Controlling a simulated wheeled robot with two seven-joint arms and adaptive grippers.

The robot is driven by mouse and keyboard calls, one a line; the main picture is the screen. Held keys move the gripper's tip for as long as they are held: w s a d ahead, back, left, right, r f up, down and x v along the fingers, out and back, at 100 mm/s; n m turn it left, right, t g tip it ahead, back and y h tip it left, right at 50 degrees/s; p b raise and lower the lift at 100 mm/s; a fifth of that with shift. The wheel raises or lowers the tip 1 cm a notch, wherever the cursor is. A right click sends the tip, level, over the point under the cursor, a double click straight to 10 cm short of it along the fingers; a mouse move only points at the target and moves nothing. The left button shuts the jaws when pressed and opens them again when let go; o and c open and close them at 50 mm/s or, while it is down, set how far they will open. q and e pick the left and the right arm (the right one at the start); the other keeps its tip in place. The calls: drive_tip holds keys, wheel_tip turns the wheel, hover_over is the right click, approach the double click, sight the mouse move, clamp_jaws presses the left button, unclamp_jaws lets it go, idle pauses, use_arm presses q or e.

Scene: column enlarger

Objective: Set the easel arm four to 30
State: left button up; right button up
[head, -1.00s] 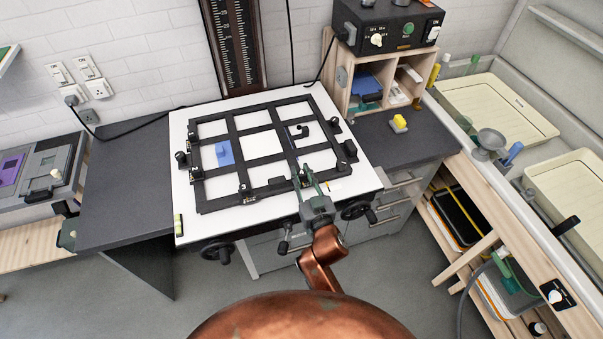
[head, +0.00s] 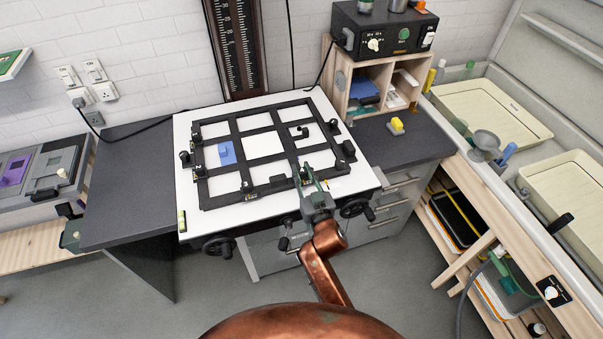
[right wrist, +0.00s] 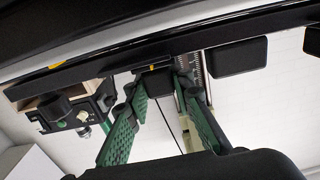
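The easel (head: 265,145) is a black frame of crossing bars on the white baseboard (head: 185,140), with small dark knobs along its edges. A blue block (head: 227,154) sits in its left part. I cannot tell which bar is arm four, and no scale number is legible. My right gripper (head: 309,172) is at the easel's front bar, right of its middle. In the right wrist view its green fingers (right wrist: 157,88) stand apart on either side of a small black block (right wrist: 153,82) under the bar; contact is unclear. My left gripper is not in view.
Black handwheels (head: 219,247) and (head: 357,207) stick out at the baseboard's front. A wooden shelf unit with a black control box (head: 385,32) stands behind right. A yellow item (head: 396,126) lies on the dark worktop (head: 425,143). Pale trays (head: 500,110) are at the right.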

drive_tip(key=o, duration=0.4)
drive_tip(key=shift+o, duration=0.2)
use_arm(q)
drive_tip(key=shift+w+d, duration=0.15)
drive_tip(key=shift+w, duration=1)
use_arm(e)
drive_tip(key=v, duration=1.2)
